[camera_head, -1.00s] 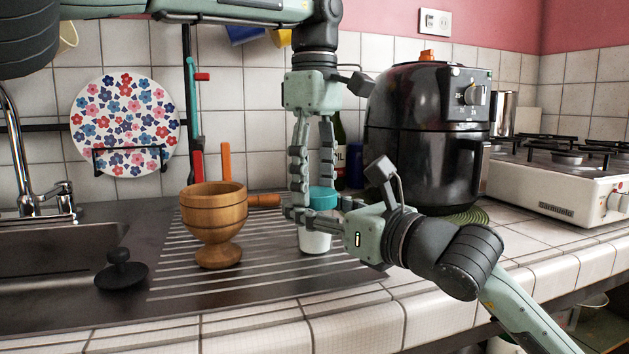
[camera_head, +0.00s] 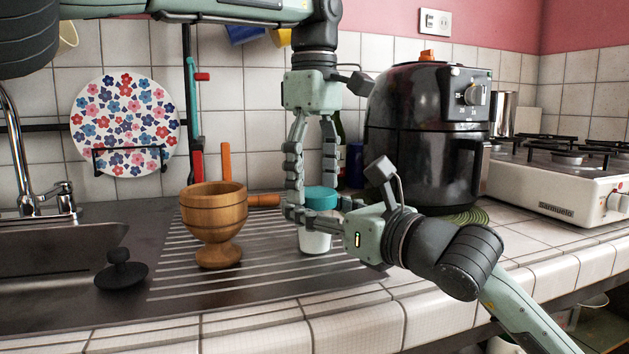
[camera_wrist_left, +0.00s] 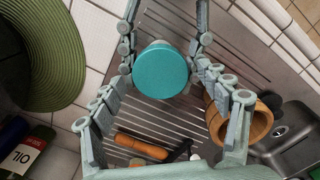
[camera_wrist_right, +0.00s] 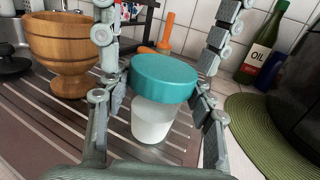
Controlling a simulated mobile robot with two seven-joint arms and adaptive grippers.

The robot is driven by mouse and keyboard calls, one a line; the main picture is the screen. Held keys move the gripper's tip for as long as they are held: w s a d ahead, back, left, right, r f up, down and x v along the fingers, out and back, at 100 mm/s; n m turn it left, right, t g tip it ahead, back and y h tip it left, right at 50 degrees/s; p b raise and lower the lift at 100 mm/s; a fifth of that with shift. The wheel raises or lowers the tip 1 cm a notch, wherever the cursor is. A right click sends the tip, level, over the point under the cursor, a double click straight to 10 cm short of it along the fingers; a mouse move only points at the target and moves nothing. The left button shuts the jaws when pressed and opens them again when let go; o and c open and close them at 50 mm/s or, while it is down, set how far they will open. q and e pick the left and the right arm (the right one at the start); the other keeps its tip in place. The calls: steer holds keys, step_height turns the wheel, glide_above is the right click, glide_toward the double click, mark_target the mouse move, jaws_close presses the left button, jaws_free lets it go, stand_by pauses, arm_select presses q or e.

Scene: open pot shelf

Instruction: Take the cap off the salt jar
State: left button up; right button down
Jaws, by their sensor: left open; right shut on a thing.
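The salt jar (camera_head: 314,239) is a small white jar standing upright on the ribbed steel drainboard. Its teal cap (camera_head: 320,199) sits on top of it. My right gripper (camera_head: 322,214) comes in from the right and is shut on the jar, with a finger on each side just below the cap in the right wrist view (camera_wrist_right: 160,108). My left gripper (camera_head: 314,172) points down from above and is open, its fingers spread on either side of the cap without visible contact. The left wrist view shows the round cap top (camera_wrist_left: 160,70) between the left fingers.
A wooden goblet (camera_head: 213,215) stands left of the jar, with a black sink plug (camera_head: 121,269) further left. A black air fryer (camera_head: 427,130) stands behind right on a green mat (camera_head: 466,216). An oil bottle (camera_wrist_right: 259,50) is at the back. A gas hob (camera_head: 570,165) is far right.

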arm_select(q)
steer(key=shift+r, duration=2.25)
arm_select(e)
steer(key=c, duration=0.5)
jaws_free()
